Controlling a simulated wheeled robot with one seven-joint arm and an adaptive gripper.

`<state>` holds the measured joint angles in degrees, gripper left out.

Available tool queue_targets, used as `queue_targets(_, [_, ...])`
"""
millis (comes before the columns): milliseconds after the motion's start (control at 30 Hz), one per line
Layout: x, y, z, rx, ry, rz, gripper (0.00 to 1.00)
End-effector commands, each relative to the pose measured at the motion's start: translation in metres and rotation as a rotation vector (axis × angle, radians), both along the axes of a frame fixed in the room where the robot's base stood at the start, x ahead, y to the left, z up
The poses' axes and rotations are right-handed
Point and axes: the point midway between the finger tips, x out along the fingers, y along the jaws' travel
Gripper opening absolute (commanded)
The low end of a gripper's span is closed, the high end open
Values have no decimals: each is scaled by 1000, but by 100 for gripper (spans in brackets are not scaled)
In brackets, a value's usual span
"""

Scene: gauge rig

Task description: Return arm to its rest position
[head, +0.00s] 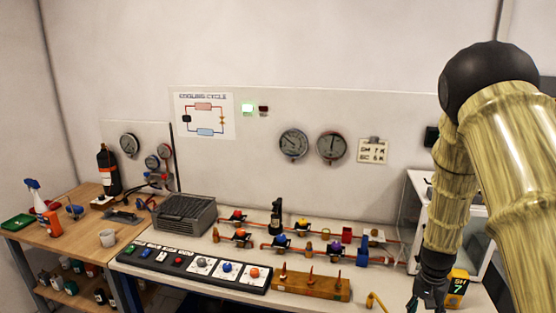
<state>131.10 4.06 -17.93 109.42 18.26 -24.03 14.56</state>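My arm comes in from the right edge of the head view and bends over a large black joint. Its forearm hangs down toward the right part of the bench. My gripper (428,292) is at the lower end, pointing down near the front right of the bench. Its fingers are dark and small here, and I cannot tell whether they are apart or hold anything. A yellow and black block marked SH 7 (456,285) sits just right of the gripper; I cannot tell whether they touch.
A white-framed case (413,190) stands close behind the arm. The bench holds copper pipes with coloured valves (303,225), a wooden block (311,285), a control panel (190,268) and a grey ribbed unit (185,212). A yellow bent piece (376,301) lies left of the gripper. Gauges (293,143) hang behind.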

Motion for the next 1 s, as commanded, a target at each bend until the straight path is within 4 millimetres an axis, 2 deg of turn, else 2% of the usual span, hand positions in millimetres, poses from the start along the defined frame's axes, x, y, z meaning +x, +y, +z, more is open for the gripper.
queue_targets(33, [-9, 3, -15, -6, 10, 18, 49])
queue_targets(167, [-32, 14, -53, -27, 23, 75, 49])
queue_targets(267, [-57, 25, -89, -44, 36, 137, 49])
queue_targets(400, [-110, 49, -151, -62, 55, 258, 49])
queue_targets(600, [-194, 91, -220, -55, 62, 446, 49])
queue_targets(800, [-281, 138, -263, -7, 47, 618, 49])
queue_targets(900, [-316, 159, -273, 24, 32, 684, 49])
queue_targets(1000, [-341, 175, -277, 49, 15, 731, 49])
